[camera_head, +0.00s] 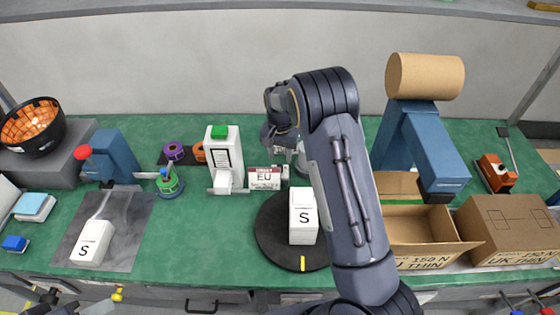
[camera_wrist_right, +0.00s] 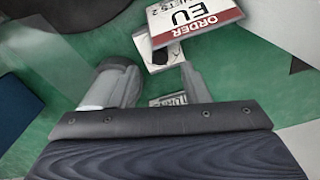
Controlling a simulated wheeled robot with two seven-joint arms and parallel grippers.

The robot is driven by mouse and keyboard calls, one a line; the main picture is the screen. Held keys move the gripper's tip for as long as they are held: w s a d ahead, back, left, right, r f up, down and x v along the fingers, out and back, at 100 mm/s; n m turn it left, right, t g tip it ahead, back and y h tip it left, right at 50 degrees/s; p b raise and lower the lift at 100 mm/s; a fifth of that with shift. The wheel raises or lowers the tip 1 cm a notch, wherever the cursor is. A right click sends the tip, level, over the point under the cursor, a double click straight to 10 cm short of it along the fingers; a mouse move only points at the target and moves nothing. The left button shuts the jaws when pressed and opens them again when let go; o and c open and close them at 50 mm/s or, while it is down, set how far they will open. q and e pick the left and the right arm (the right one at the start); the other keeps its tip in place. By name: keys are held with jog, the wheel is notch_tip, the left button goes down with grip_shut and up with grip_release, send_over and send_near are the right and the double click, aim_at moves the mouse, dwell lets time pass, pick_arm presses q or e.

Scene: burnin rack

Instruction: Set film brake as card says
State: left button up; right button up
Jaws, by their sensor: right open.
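The order card (camera_head: 265,179) stands at the middle of the bench and reads "EU"; smaller print is unclear. It also shows tilted in the right wrist view (camera_wrist_right: 192,20). My right gripper (camera_head: 281,146) is above and behind the card, fingers pointing down. In the wrist view its jaws (camera_wrist_right: 155,78) are open, with nothing clearly held between them. A grey round part (camera_wrist_right: 122,75) shows by the left finger; I cannot tell whether they touch. A partly hidden printed label (camera_wrist_right: 172,100) shows between the fingers. I cannot clearly identify the film brake.
A white box marked S (camera_head: 302,216) stands on the black turntable (camera_head: 275,240). Another S box (camera_head: 91,242) lies on a grey mat at left. Cartons (camera_head: 511,230) and a blue stand (camera_head: 440,160) fill the right.

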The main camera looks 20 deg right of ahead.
aim_at(280, 165)
jog(key=shift+f+p, duration=0.35)
jog(key=shift+f, duration=1.75)
grip_shut()
jog(key=shift+f+m+b, duration=0.1)
jog(key=shift+m+b, duration=0.35)
jog(key=shift+m, duration=0.05)
grip_release()
notch_tip(280, 165, up, 7)
jog(key=shift+r+b, duration=0.1)
jog(key=shift+b, duration=0.55)
jog(key=shift+r, duration=0.4)
